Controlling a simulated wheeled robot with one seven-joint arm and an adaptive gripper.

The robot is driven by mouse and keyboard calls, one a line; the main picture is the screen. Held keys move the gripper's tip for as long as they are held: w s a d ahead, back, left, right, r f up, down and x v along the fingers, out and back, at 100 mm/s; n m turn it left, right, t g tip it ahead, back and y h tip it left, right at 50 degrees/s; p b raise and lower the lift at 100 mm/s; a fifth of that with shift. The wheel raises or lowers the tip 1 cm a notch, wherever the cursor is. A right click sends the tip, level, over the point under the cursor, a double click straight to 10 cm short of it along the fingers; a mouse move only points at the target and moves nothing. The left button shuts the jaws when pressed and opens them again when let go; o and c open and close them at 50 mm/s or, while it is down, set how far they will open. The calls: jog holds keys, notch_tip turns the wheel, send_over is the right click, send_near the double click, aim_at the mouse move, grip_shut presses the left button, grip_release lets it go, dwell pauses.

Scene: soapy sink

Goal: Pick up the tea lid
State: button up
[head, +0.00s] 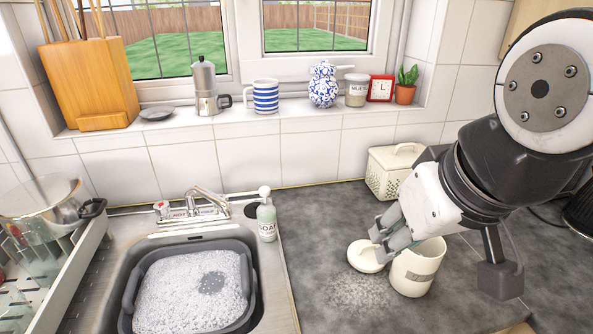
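The cream round lid (364,259) is over the dark counter, just left of a cream canister (413,275) with a grey label too small to read. The canister stands upright, and its top is partly hidden by my gripper. My gripper (381,243) reaches in from the right, pointing down and left, with its fingertips at the lid's right side, covering part of it. I cannot tell whether the fingers are closed on the lid or only beside it, nor whether the lid rests on the counter.
A soap bottle (266,217) stands by the sink, which holds a grey tub (250,291) of suds. Counter left of the lid is clear. Sill items include a striped mug (265,97).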

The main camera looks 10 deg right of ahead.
jog(key=shift+o, duration=0.2)
jog(key=m+g+b, duration=0.3)
jog(key=m+g, duration=0.2)
jog(key=m, duration=1.3)
send_over(369, 244)
notch_tip(369, 244, down, 15)
notch_tip(369, 244, down, 9)
jog(key=shift+a+r, duration=0.1)
jog(key=f, duration=0.4)
jog(key=shift+w+d, duration=0.1)
jog(key=shift+d, duration=0.2)
jog(key=shift+f, duration=0.6)
grip_shut()
